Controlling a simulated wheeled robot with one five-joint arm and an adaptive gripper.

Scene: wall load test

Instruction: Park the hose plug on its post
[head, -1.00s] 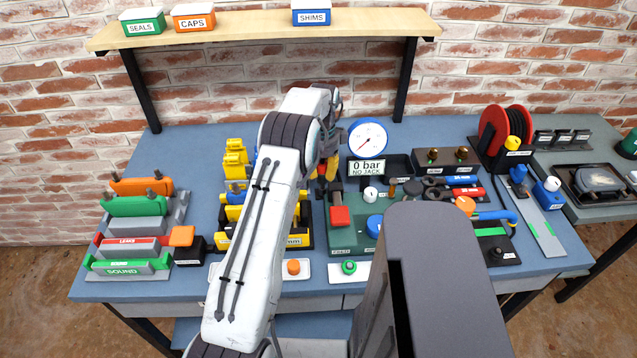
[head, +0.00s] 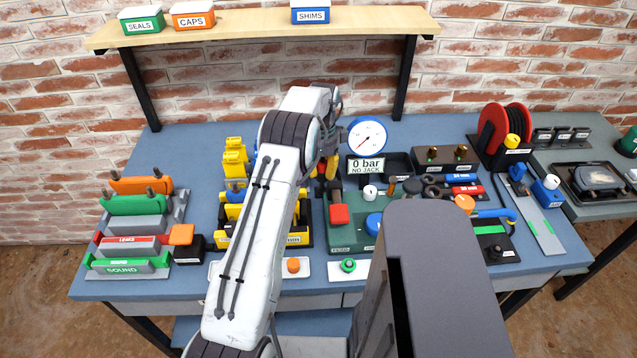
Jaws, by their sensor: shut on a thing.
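My gripper (head: 329,172) is mostly hidden behind my arm, above the back left part of the green board (head: 345,239). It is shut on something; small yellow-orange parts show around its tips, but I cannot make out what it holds. A red block (head: 340,214) is just below the tips; whether they touch is unclear. I cannot pick out the hose plug or its post for sure. A blue hose (head: 496,213) with an orange piece (head: 464,202) lies at the right. Two brass fittings (head: 432,153) stand on a dark block (head: 447,165) at the back.
A gauge (head: 367,136) stands over a display (head: 367,166) reading "0 bar NO JACK". A red reel (head: 495,134) stands at the back right. Yellow parts (head: 236,163) and a rack of coloured blocks (head: 140,206) are at the left. The back left of the bench is clear.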

